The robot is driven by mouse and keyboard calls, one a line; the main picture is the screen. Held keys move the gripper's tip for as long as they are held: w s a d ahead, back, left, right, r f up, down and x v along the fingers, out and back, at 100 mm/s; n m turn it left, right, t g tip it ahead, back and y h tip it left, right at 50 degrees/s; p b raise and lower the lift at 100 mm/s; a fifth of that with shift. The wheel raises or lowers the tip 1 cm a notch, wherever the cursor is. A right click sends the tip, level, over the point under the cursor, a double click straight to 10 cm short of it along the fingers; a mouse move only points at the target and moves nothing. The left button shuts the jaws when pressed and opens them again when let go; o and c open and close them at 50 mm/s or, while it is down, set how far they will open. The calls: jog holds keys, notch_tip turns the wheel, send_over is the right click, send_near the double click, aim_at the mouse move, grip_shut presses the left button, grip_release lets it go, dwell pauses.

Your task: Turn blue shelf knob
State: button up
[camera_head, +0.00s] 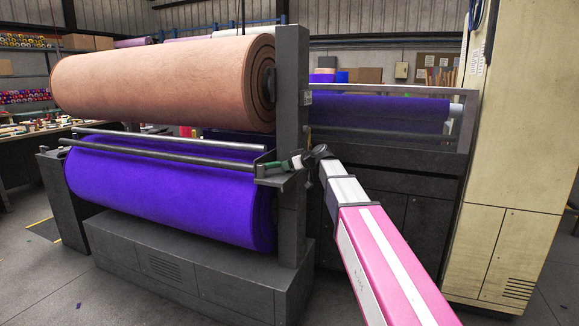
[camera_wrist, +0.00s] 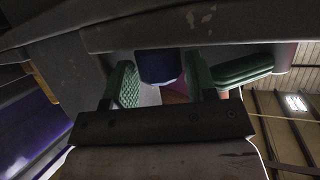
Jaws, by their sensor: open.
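My gripper (camera_head: 276,167) is at the small dark shelf (camera_head: 287,181) on the machine's upright post, at the end of my pink and white arm. In the wrist view its green-padded fingers (camera_wrist: 163,80) are open and spread apart. A blue knob (camera_wrist: 160,65) shows between the fingers, against the dark shelf edge (camera_wrist: 140,35). I cannot tell whether either finger touches the knob. In the head view the knob cannot be made out.
A large tan felt roll (camera_head: 165,80) sits above a purple felt roll (camera_head: 165,190). Metal bars (camera_head: 170,140) run between them and end near the shelf. The grey upright post (camera_head: 292,100) stands beside my gripper. A tall cream cabinet (camera_head: 515,150) is at right.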

jog(key=shift+w+a+f, duration=0.1)
jog(key=shift+w+a, duration=0.05)
jog(key=c, duration=0.7)
jog(key=shift+o, duration=0.2)
jog(key=shift+s+a+m+t+h, duration=0.1)
jog(key=shift+s+m+t+h, duration=0.1)
jog(key=shift+m+t+h, duration=1.5)
jog(key=shift+m+h, duration=0.6)
jog(key=shift+m, duration=0.1)
jog(key=o, duration=0.7)
jog(key=shift+c, duration=0.2)
